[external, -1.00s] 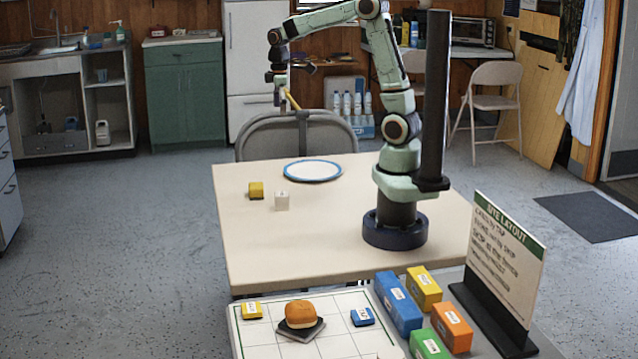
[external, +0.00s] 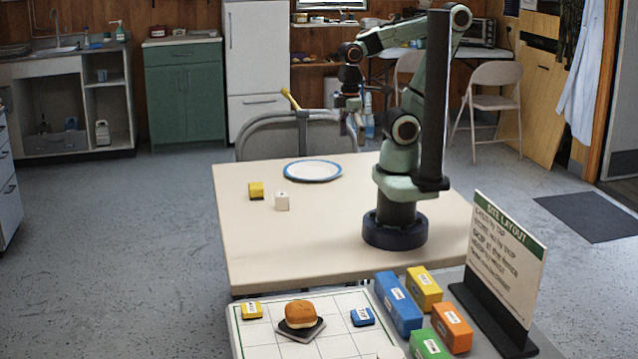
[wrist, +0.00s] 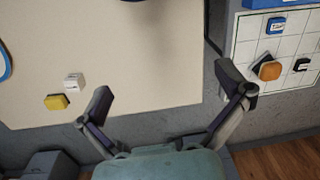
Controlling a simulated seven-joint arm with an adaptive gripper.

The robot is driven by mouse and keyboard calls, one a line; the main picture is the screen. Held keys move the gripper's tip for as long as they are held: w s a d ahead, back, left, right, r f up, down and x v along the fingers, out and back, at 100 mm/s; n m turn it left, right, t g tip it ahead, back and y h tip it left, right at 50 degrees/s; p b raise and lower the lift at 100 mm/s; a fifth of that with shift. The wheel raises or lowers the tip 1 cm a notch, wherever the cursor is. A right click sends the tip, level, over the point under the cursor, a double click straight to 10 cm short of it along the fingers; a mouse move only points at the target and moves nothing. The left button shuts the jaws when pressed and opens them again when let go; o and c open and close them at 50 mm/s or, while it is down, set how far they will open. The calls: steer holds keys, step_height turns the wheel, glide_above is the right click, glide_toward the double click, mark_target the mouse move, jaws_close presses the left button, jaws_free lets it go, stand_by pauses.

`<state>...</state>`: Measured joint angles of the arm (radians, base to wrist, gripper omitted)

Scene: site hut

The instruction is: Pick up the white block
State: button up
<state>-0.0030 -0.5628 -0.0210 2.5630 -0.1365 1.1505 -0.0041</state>
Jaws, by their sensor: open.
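The white block (external: 282,201) sits on the left half of the beige table, just right of a yellow block (external: 256,190) and apart from it. In the wrist view the white block (wrist: 74,83) lies left of my gripper (wrist: 162,79), with the yellow block (wrist: 56,101) below it. My gripper is open, its two fingers spread wide with nothing between them. In the external view my gripper (external: 352,120) hangs high, near the table's far edge, well away from the white block.
A white plate with a blue rim (external: 313,171) lies behind the blocks. A grey chair (external: 265,137) stands at the far edge. In front, a gridded white board (external: 265,335) holds a bun, with colored blocks and a sign (external: 502,250) beside it. The table's middle is clear.

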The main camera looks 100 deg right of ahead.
stand_by(0.3)
steer(key=c, duration=0.5)
